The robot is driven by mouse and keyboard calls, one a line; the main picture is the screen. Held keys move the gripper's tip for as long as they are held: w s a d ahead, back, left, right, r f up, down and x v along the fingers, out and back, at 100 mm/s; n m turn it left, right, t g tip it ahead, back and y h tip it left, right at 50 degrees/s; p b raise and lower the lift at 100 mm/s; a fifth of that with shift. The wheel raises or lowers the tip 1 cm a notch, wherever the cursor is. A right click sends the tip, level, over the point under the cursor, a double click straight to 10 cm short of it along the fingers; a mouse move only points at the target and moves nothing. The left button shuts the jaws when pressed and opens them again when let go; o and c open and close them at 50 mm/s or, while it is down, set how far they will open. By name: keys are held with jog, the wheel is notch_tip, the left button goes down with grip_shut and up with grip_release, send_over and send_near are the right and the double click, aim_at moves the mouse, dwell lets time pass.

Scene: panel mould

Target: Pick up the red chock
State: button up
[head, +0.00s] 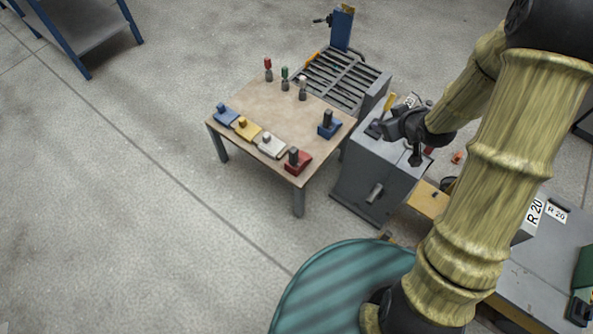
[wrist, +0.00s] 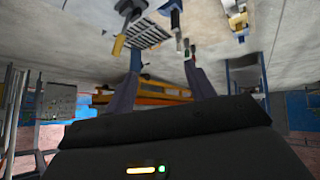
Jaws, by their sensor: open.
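The red chock (head: 298,160) sits at the near right corner of the low table (head: 240,95) in the head view. It has a red wedge-like base and a dark upright knob. My gripper (head: 396,142) is to the right of the table, over a grey box-shaped machine, clearly apart from the chock. In the wrist view my gripper (wrist: 164,56) shows two separated fingers with nothing held between them. I cannot make out the red chock in the wrist view.
A white chock (head: 272,146), a yellow chock (head: 246,130) and a blue chock (head: 227,115) line the table's near edge. A blue block (head: 328,125) stands at the right edge. Small red, green and white-topped pieces stand behind.

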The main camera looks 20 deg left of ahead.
jog(key=w+a+f+n+y+b, duration=0.1)
jog(key=a+f+n+y+b, duration=0.25)
jog(key=f, duration=0.55)
jog(key=a+f+y+b, duration=0.2)
jog(key=a+f+b, duration=0.2)
jog(key=f+b, duration=0.35)
jog(key=n+y+b, duration=0.2)
jog(key=y+b, duration=0.5)
jog(key=b, duration=0.3)
send_near(297, 153)
jog(key=shift+g, duration=0.4)
jog(key=v, duration=0.4)
jog(key=shift+w+d, duration=0.2)
jog(key=shift+w, duration=0.1)
jog(key=b+x, duration=0.4)
jog(key=x, duration=0.7)
jog(key=shift+w+a, duration=0.1)
jog(key=shift+a, duration=0.15)
jog(key=shift+w+a, duration=0.15)
jog(key=shift+a, duration=0.15)
jog(key=shift+r, duration=0.1)
jog(key=shift+b, duration=0.3)
